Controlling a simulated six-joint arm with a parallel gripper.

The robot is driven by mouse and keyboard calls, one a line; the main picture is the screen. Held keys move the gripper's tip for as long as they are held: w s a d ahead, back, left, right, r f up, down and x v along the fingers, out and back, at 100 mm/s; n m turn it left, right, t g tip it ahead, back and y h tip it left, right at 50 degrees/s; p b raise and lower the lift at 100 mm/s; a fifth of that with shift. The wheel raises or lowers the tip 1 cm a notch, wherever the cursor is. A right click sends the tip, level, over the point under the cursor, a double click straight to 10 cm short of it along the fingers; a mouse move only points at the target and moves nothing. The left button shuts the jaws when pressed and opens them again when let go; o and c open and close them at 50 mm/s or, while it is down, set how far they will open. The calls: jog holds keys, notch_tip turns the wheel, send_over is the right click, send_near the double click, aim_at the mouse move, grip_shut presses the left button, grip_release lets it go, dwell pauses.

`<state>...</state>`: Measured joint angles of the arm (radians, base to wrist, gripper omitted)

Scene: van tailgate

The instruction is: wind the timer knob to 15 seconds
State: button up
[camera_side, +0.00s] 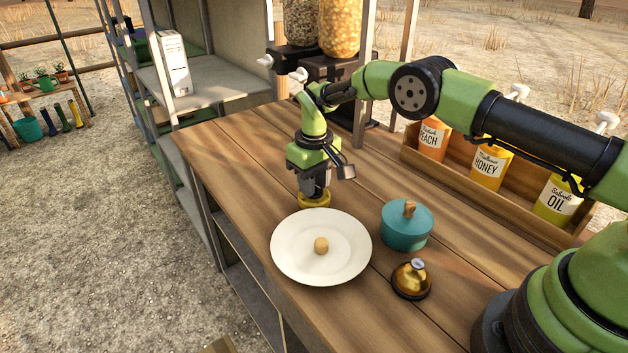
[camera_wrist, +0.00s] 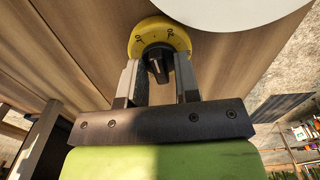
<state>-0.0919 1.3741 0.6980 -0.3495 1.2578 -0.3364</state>
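The timer is a round yellow disc (camera_wrist: 177,35) with dark marks on its face and a dark knob (camera_wrist: 157,66) in its middle. In the side view the yellow timer (camera_side: 314,202) sits on the wooden table just behind the white plate. My gripper (camera_side: 314,190) points straight down over it. In the wrist view my gripper (camera_wrist: 157,76) has one finger on each side of the knob, with gaps between fingers and knob. The fingers partly cover the timer, and I cannot read its marks.
The white plate (camera_side: 290,262) with a small tan piece (camera_side: 321,245) lies close in front of the timer. A teal lidded pot (camera_side: 405,232) and a brass bell (camera_side: 411,278) stand to the right. A wooden jar crate (camera_side: 448,180) lines the back edge. Table left of the timer is clear.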

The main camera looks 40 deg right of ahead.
jog(key=shift+r, duration=3.5)
jog(key=shift+r, duration=0.3)
jog(key=s+d+r+m+t+y, duration=0.15)
jog(key=s+r, duration=0.35)
jog(key=r, duration=0.5)
jog(key=s+a+r+m+t, duration=0.1)
jog(key=s+r+t, duration=0.1)
jog(key=s+r, duration=0.55)
jog(key=s+r+m+t, duration=0.2)
jog(key=s+t, duration=0.1)
jog(key=s, duration=1.4)
jog(key=shift+s+d+r+t, duration=0.25)
jog(key=shift+s+d+t, duration=0.1)
jog(key=shift+d, duration=0.1)
jog(key=shift+m+y, duration=0.25)
